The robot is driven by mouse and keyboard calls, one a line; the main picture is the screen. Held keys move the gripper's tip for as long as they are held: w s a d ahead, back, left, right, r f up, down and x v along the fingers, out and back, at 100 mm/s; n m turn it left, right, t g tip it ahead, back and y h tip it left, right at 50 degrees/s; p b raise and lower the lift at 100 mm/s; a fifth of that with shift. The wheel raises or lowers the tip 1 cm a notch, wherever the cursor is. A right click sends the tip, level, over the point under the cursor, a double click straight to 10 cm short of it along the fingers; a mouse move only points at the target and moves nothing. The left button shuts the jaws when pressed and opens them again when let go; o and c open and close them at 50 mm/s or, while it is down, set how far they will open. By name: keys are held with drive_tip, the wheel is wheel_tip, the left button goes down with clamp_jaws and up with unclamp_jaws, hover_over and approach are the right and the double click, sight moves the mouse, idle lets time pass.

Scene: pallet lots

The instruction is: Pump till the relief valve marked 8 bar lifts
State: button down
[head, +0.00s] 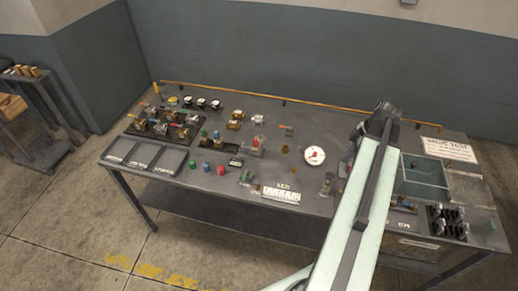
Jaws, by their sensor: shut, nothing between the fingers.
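Several small valves with coloured caps or handles stand on a dark rack (163,126) at the left of the grey bench (232,178). Marks on them are too small to read, so I cannot tell which is the 8 bar one. A round white gauge (314,155) with red on its face stands mid-bench. A small upright metal fitting (326,185) stands just left of my arm. I cannot make out a pump for sure. My arm reaches over the right part of the bench; its dark far joint shows, but the gripper fingers are hidden.
A white lettered plate (281,195) lies near the front edge. Grey trays (143,156) stand at front left. A green-grey open bin (424,172), a VALVE TEST sign (449,149) and a black rack (446,219) are at right. A trolley (40,115) stands at far left.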

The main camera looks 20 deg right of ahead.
sight(333, 177)
drive_tip(key=b+x, duration=1)
drive_tip(key=shift+d+f, duration=0.1)
drive_tip(key=shift+f, duration=0.25)
idle(0.4)
wheel_tip(333, 177, down, 4)
drive_tip(key=b, duration=0.4)
drive_tip(key=shift+s, duration=0.1)
drive_tip(key=shift+r, duration=0.3)
